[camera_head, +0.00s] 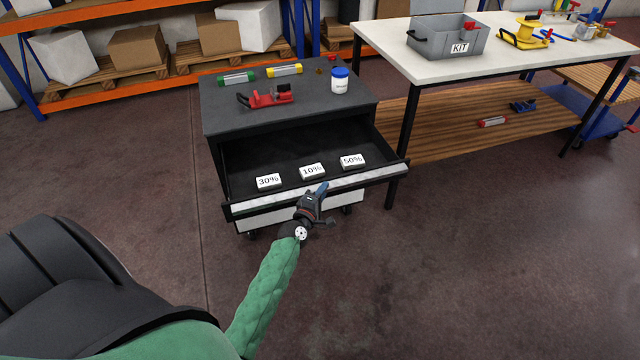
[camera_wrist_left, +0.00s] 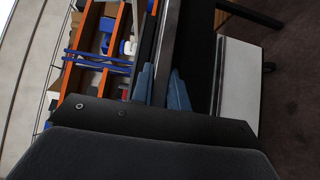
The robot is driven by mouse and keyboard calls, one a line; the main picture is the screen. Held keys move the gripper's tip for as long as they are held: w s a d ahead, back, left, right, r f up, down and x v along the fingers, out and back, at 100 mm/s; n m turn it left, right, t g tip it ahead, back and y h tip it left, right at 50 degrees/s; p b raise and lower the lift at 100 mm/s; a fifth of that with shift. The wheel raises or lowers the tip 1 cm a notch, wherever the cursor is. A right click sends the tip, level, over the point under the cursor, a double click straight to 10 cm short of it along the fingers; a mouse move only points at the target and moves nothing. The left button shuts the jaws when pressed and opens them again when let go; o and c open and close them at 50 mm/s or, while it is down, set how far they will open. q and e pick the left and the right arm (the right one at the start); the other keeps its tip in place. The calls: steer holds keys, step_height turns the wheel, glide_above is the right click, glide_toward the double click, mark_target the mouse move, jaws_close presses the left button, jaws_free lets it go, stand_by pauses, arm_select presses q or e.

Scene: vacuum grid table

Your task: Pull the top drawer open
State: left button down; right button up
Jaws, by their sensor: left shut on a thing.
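The top drawer (camera_head: 310,192) of the dark cabinet is pulled far out in the head view. Inside it lie three white labelled blocks, reading 30% (camera_head: 268,181), 10% (camera_head: 312,170) and 50% (camera_head: 352,161). My left gripper (camera_head: 318,190) is at the middle of the drawer's front edge, shut on it. In the left wrist view the blue fingertips (camera_wrist_left: 162,88) sit on either side of the drawer's edge. My right gripper does not show in either view.
On the cabinet top (camera_head: 220,115) are a red tool (camera_head: 265,98), a white jar with a blue lid (camera_head: 340,82), and green and yellow items. A white-topped table (camera_head: 400,45) with a grey KIT box (camera_head: 447,38) stands right. The floor in front is clear.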

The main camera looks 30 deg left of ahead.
arm_select(q)
steer(key=shift+s+d, duration=0.1)
stand_by(0.3)
steer(key=c, duration=1.4)
jaws_free()
steer(key=shift+o, duration=0.2)
